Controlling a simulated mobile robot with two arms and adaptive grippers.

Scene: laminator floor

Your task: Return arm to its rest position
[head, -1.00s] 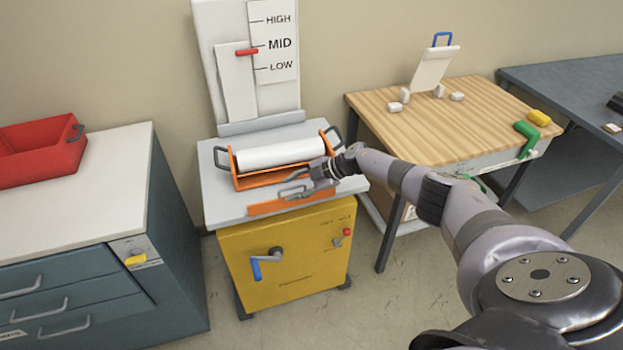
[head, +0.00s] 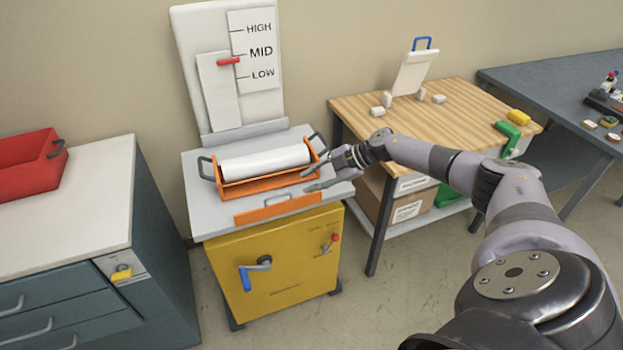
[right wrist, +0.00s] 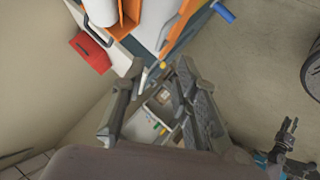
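My right arm (head: 440,163) comes in from the right in the head view. It reaches left across the front of the wooden table toward the laminator. My right gripper (head: 308,180) is open and empty, at the right end of the orange tray that holds the white roll (head: 265,163). I cannot tell whether it touches the tray. In the right wrist view its two fingers (right wrist: 150,95) are spread apart with nothing between them. My left gripper is not in the head view.
The yellow laminator (head: 290,265) stands in the middle, with a blue-handled crank (head: 247,277) and an orange bar (head: 275,208) at its front. A wooden table (head: 440,110) stands to its right. A cabinet with a red bin (head: 28,165) is at left. Floor in front is clear.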

